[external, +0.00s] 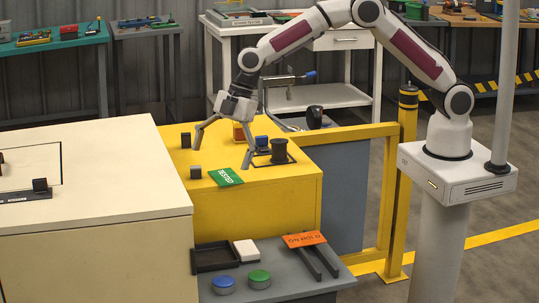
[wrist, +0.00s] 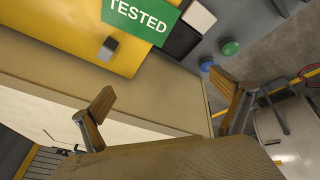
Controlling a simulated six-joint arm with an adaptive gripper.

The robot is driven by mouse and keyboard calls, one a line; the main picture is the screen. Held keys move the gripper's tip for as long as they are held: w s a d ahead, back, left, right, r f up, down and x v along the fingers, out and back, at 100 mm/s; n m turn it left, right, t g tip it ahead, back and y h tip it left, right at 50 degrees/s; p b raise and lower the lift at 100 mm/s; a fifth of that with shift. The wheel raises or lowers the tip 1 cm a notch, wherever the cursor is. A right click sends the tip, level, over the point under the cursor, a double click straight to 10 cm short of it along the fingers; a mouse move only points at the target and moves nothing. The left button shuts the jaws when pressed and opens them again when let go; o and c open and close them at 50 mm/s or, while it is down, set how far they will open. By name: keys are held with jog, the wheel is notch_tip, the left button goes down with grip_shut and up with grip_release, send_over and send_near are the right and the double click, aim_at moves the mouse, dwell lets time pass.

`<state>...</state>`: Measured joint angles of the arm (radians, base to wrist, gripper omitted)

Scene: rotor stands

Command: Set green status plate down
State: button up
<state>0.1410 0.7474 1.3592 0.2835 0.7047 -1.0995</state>
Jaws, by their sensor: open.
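The green plate (external: 226,177) reads TESTED and lies face up on the yellow table, close to its front edge. It also shows at the top of the wrist view (wrist: 145,17), partly cut off by the frame. My gripper (external: 223,150) is above the yellow table, just behind the plate in the external view, with its fingers spread wide. In the wrist view the fingers of my gripper (wrist: 168,95) stand far apart with nothing between them. The plate is apart from both fingers there.
A small dark block (external: 195,172) sits left of the plate. A black spool-like part (external: 279,152) stands to its right. Below, a grey shelf (external: 285,277) holds a black tray, a white block, blue and green buttons, and an orange plate (external: 304,239) on dark rails. A yellow rail stands behind.

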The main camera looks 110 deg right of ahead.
jog(key=m+g, duration=0.2)
send_near(226, 176)
jog(key=shift+s+r, duration=0.1)
jog(key=shift+r, duration=0.2)
jog(key=shift+f, duration=0.15)
jog(key=shift+x, duration=3.75)
jog(key=shift+c, duration=0.4)
grip_shut()
